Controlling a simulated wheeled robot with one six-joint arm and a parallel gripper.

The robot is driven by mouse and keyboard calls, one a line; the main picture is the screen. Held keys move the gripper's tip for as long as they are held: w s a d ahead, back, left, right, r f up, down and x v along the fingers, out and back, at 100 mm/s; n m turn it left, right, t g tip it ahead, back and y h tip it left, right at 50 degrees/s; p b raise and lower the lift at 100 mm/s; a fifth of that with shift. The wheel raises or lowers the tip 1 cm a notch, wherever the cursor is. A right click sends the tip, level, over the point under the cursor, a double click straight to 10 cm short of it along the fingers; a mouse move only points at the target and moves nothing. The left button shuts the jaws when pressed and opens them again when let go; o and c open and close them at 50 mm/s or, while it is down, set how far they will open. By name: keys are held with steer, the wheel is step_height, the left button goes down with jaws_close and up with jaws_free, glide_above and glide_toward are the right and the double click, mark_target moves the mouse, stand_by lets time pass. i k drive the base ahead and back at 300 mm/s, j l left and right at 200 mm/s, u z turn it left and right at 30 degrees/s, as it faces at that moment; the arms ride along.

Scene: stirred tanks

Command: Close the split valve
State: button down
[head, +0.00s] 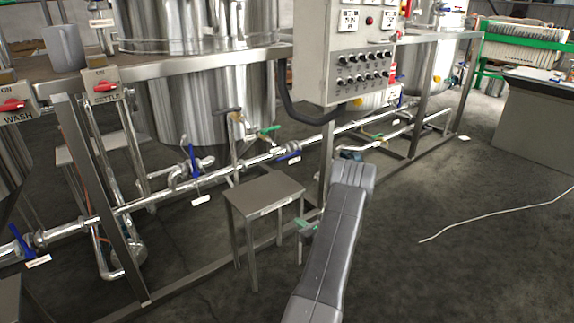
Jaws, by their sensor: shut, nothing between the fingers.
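Several valves sit on the steel pipework, and I cannot tell which is the split valve because their tags are too small to read. One blue-handled valve (193,161) is on the middle pipe with its handle near upright. Another blue handle (289,156) lies nearly along the pipe, close to a green handle (268,130). A third blue handle (20,241) is tilted at the far left. A black handle (228,110) is in front of the tank. My grey arm rises from the bottom centre, and my gripper is not in clear view.
A small steel table (265,193) stands before the pipes, left of my arm. A control box (345,50) hangs above, and frame posts (100,200) cross the pipes. A small green-grey part (306,227) shows beside my arm. A white hose (490,219) lies on the open floor at right.

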mark_target(287, 156)
steer(key=i+l, duration=0.4)
steer(key=i+j, duration=0.15)
steer(key=i, duration=0.2)
steer(key=i+j, duration=0.1)
steer(key=i, duration=0.3)
